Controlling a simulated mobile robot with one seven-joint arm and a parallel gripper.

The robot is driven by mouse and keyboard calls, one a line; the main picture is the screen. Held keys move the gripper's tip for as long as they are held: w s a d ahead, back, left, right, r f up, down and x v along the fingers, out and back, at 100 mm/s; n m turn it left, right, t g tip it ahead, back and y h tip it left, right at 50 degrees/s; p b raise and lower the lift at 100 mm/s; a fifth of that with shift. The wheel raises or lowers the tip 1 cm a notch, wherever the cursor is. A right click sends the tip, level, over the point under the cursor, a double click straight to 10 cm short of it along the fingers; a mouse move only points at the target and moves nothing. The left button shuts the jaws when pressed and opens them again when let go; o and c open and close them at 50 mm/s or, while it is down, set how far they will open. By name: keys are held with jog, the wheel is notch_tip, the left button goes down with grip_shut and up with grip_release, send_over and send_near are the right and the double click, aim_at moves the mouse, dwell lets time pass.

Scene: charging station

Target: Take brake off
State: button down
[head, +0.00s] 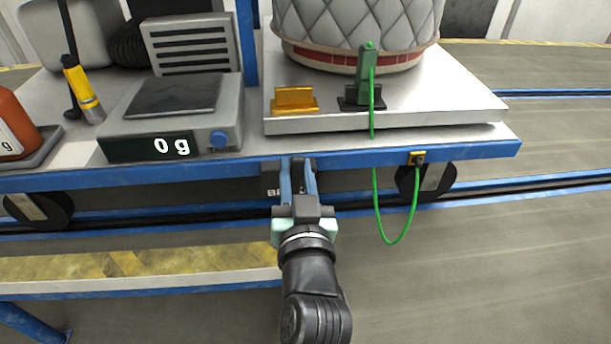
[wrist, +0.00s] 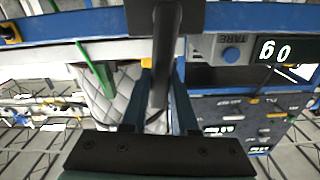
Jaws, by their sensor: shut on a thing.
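The brake lever (wrist: 165,55) is a dark grey bar that runs down between my two blue fingers in the wrist view. My gripper (wrist: 163,80) is shut on it. In the head view my gripper (head: 298,172) reaches up to the front blue edge of the cart (head: 340,160), below the white plate. A dark label (head: 271,193) starting with "B" shows partly behind my fingers. Most of the brake lever is hidden there by my gripper and the cart edge.
A scale (head: 175,112) reading 0 g sits on the cart's left. Blue rails (head: 560,180) run along the floor.

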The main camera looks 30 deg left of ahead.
jog(key=shift+s+a+n, duration=0.3)
jog(key=shift+a+n, duration=0.1)
jog(key=shift+n, duration=0.4)
jog(key=c, duration=0.7)
grip_release()
jog(key=b+v, duration=0.1)
jog(key=v, duration=1.2)
jog(key=shift+r, duration=0.1)
